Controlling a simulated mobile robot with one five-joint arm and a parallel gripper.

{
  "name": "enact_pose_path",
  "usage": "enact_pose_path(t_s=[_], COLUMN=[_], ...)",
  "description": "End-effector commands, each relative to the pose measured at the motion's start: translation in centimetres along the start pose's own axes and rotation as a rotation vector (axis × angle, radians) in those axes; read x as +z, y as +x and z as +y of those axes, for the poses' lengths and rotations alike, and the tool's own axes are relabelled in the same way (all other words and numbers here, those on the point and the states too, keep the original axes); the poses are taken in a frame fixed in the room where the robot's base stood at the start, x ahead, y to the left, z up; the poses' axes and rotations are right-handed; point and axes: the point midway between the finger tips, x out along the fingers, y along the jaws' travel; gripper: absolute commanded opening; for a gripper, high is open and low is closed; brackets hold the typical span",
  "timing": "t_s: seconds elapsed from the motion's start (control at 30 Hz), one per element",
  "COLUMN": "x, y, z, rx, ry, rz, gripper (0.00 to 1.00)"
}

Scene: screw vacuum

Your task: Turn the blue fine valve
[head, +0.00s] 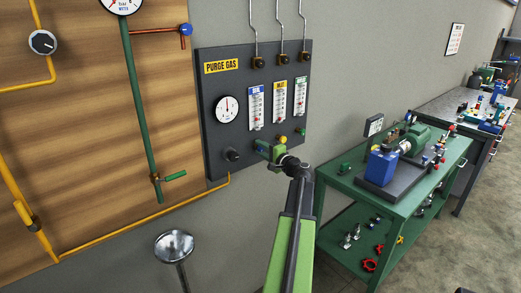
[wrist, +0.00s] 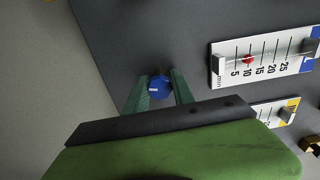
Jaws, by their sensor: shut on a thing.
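The blue fine valve (wrist: 159,86) is a small round blue knob with a white mark, seen in the wrist view. My gripper (wrist: 158,91) has its two green fingers on either side of the knob and is shut on it. In the head view my gripper (head: 268,151) is at the lower part of the dark purge gas panel (head: 213,140), below the blue-labelled flow meter (head: 256,107). The knob is hidden behind my gripper in the head view. The blue-labelled flow meter also shows in the wrist view (wrist: 262,60), with a red float inside.
A yellow knob (head: 283,138) and a green knob (head: 301,131) sit just right of my gripper on the panel. A round gauge (head: 227,109) and a dark knob (head: 233,155) are to the left. A green cart (head: 335,175) with a pump stands at right.

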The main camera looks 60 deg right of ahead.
Motion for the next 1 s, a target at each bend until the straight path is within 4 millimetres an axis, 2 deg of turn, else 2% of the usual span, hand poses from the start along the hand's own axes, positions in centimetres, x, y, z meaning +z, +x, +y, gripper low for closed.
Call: enact_pose_path(t_s=[0.4, 1.0], x=[0.0, -0.03], y=[-0.08, -0.11], z=[0.1, 0.12], rx=[0.002, 0.003], ry=[-0.244, -0.304], rz=[-0.001, 0.0], gripper=[0.0, 0.0])
